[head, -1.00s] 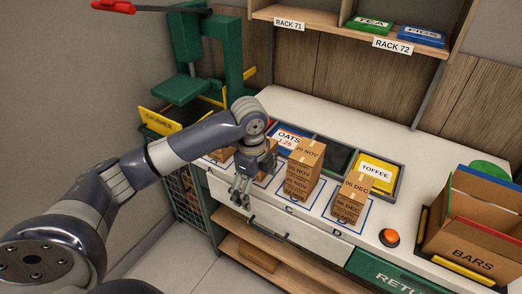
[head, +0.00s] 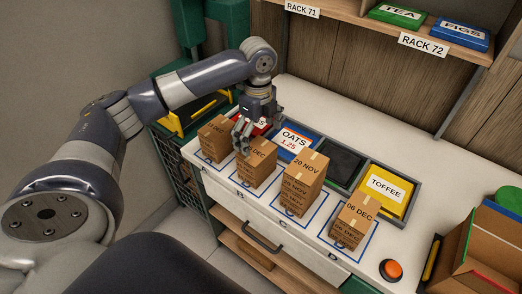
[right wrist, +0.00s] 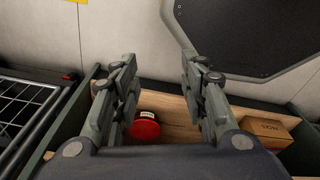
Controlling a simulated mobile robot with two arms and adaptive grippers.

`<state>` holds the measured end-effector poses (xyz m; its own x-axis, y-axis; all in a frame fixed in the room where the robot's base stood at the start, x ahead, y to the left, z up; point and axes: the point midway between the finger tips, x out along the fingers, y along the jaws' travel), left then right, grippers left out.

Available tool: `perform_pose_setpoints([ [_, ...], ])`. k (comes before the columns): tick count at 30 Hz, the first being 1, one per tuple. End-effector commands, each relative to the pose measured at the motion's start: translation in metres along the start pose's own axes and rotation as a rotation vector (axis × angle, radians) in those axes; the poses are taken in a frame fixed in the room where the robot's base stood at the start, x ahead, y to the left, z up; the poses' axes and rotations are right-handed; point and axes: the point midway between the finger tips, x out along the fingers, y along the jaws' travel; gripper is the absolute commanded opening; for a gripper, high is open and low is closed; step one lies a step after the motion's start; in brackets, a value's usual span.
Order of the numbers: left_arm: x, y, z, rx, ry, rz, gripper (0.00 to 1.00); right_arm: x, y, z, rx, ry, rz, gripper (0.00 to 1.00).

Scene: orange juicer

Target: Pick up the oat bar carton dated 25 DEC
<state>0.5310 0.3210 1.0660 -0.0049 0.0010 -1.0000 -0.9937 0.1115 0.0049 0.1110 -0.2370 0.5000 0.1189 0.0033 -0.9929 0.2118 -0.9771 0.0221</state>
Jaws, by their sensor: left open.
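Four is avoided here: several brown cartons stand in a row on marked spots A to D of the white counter. The carton at A (head: 214,140) has a top label too small to read surely. The carton at B (head: 257,168) shows "DEC" on top, its day number hidden by my left gripper (head: 242,139). That gripper is open, fingers down at B's upper left edge; contact is unclear. The carton at C (head: 300,188) reads "20 NOV" and the one at D (head: 352,224) "06 DEC". My right gripper (right wrist: 157,62) is open and empty.
Behind the cartons are bins with an "OATS" card (head: 296,141) and a yellow "TOFFEE" card (head: 385,188). An orange button (head: 391,269) is right of D. A cardboard box (head: 485,245) stands at the right. A shelf (head: 370,25) hangs above.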

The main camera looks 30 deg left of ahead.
Motion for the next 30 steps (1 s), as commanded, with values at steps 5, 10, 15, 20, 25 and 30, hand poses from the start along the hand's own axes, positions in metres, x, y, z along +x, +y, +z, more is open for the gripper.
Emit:
perform_pose_setpoints([
  [5,0.022,0.000,0.000,0.000,0.000,0.001,1.00,-0.009,-0.006,0.031,0.000,-0.047,-0.007,0.40],
  [10,0.034,0.000,0.001,-0.001,0.001,0.001,1.00,-0.016,-0.010,0.041,0.000,-0.063,-0.012,0.40],
  [15,0.058,0.001,0.003,-0.001,0.000,0.003,1.00,-0.030,-0.008,0.024,0.000,-0.040,-0.010,0.40],
  [20,0.077,0.001,0.003,0.000,0.000,0.000,1.00,-0.032,-0.006,0.004,0.000,-0.008,-0.008,0.40],
  [25,0.081,0.000,0.003,0.001,0.000,-0.003,1.00,-0.031,-0.005,0.005,0.000,-0.011,-0.007,0.40],
  [30,0.080,0.000,0.002,0.000,0.000,-0.002,0.80,-0.031,-0.007,0.015,0.000,-0.027,-0.009,0.40],
])
